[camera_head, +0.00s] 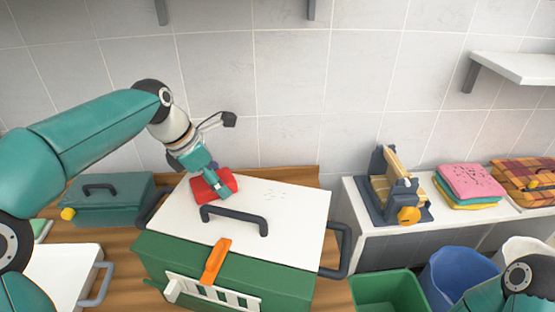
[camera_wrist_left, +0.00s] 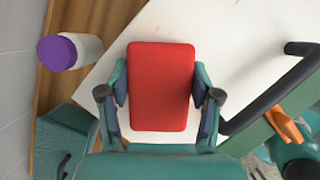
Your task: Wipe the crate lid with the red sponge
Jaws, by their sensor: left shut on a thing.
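The red sponge (camera_head: 224,181) is at the back left part of the white crate lid (camera_head: 290,225). My left gripper (camera_head: 214,182) is shut on it from above. In the left wrist view the sponge (camera_wrist_left: 160,85) sits between the two fingers, over the lid (camera_wrist_left: 225,45). I cannot tell for sure whether its underside touches the lid. The lid tops a green crate (camera_head: 220,268) and carries a dark handle (camera_head: 236,217). Small dark specks (camera_head: 272,194) show on the lid, right of the sponge. My right gripper is out of view.
An orange latch (camera_head: 215,262) is on the crate's front. A teal box (camera_head: 105,200) stands left. A purple-capped white bottle (camera_wrist_left: 68,52) is close by in the wrist view. Folded towels (camera_head: 470,184) lie on a white shelf, with green (camera_head: 385,290) and blue (camera_head: 455,275) bins below.

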